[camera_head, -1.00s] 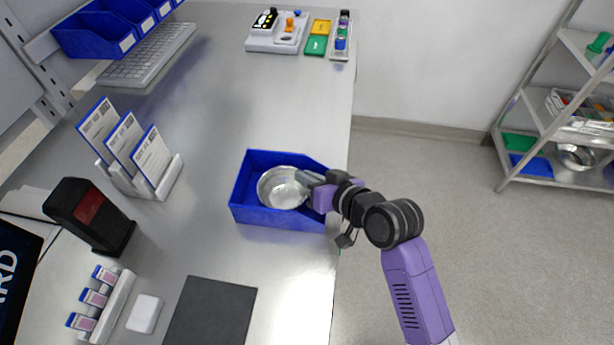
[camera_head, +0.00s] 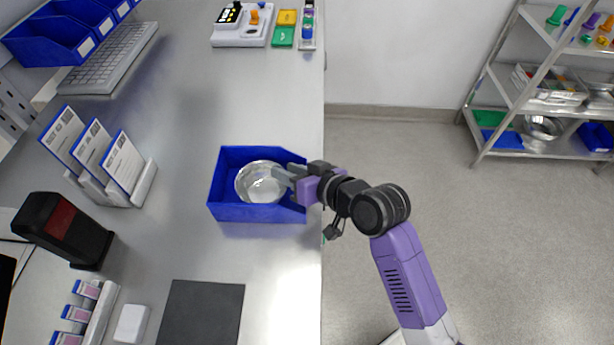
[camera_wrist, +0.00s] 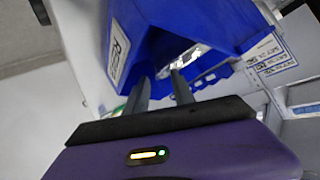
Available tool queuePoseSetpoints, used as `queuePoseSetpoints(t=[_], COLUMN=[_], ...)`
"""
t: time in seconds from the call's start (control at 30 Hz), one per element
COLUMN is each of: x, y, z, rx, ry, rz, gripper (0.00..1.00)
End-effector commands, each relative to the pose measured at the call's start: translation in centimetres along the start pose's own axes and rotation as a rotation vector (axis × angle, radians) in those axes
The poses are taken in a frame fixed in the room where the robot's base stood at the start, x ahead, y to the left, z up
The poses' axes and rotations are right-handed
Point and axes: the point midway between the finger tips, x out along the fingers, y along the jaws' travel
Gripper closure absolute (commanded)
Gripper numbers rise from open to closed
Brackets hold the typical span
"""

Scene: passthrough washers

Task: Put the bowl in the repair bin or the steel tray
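The shiny steel bowl (camera_head: 260,182) sits inside a blue open bin (camera_head: 226,210) on the steel bench. The bin also shows in the wrist view (camera_wrist: 205,25), with a white label starting with "R"; the rest of the label is hard to read. My gripper (camera_head: 284,174) is at the bowl's right rim, reaching over the bin's right side. In the wrist view its two fingers (camera_wrist: 162,84) are apart with nothing visible between them. Part of the shiny bowl (camera_wrist: 178,52) shows beyond the fingertips. Whether a finger touches the rim cannot be told.
Card holders (camera_head: 100,165), a dark scanner-like device (camera_head: 65,228) and a dark mat (camera_head: 200,312) stand around the bin. A keyboard (camera_head: 108,58) and blue bins lie at the back left. A steel shelf rack (camera_head: 500,90) holds another shiny vessel (camera_head: 540,127). Floor right of the bench is clear.

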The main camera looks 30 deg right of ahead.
Motion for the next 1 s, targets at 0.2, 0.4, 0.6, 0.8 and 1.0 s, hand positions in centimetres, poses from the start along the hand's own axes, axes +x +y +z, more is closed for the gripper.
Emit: queuePoseSetpoints(t=[0.2, 0.4, 0.6, 0.8, 1.0], x=[-4.5, -8.2, -10.1, -10.5, -10.7], y=[0.1, 0.0, 0.0, 0.0, 0.1], z=[0.1, 0.1, 0.0, 0.0, 1.0], rx=[-0.001, 0.000, 0.000, 0.000, 0.004], ry=[0.002, 0.002, 0.001, 0.000, 0.003], rz=[0.001, 0.000, 0.000, 0.000, 0.014], gripper=[0.70, 0.70, 0.70, 0.70, 0.70])
